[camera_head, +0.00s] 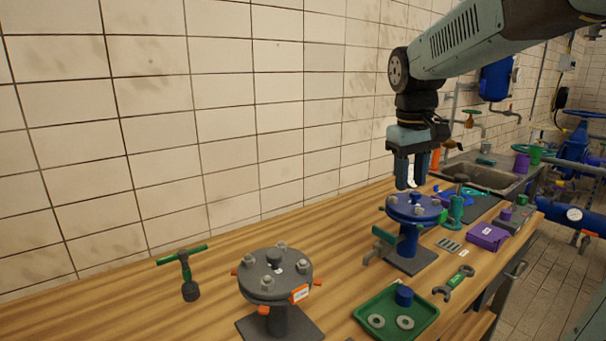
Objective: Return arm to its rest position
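My arm reaches in from the upper right, and my gripper (411,184) points down above the blue flange stand (408,243). Two fingers show with a gap between them, and I see nothing held there. The fingertips hang close over the bolted top of the blue flange; whether they touch it I cannot tell.
A grey flange stand (275,277) and a green T-handle tool (186,273) stand on the wooden bench (215,315). A purple box (487,237) and sink (478,178) are farther right. The tiled wall runs behind.

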